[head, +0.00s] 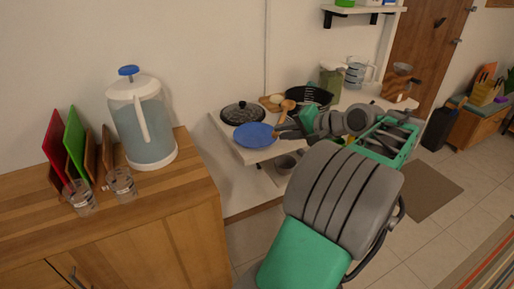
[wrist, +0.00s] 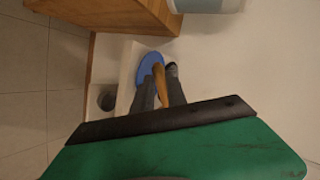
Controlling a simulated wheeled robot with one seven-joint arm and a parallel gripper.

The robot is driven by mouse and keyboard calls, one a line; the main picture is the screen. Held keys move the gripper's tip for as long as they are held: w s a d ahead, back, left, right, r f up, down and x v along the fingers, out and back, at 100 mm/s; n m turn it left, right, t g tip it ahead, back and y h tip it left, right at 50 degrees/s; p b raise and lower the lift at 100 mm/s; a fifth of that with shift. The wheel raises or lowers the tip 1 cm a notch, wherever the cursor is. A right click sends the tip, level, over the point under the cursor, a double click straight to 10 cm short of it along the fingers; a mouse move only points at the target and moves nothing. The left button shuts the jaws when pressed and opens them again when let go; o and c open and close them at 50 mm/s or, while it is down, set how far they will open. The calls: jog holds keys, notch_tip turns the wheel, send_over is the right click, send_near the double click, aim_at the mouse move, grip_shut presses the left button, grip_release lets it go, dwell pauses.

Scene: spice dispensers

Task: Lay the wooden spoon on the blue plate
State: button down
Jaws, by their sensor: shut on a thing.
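The blue plate (head: 256,135) lies flat on the white shelf top, near its front edge; it also shows in the wrist view (wrist: 149,66), beyond my fingertips. My gripper (head: 284,131) is just right of the plate in the head view.
A dark lidded pan (head: 242,113) stands behind the plate, and a black pan (head: 309,98) stands right of the spoon. A wooden cabinet (head: 190,205) with a large water jug (head: 146,125) stands at the left.

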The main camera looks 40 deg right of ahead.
jog(key=w+a+f+b, duration=0.1)
jog(key=w+a+f, duration=0.1)
jog(key=w+f, duration=0.7)
jog(key=shift+f+b, duration=0.35)
jog(key=shift+f, duration=0.6)
jog(key=c, duration=1.3)
grip_release()
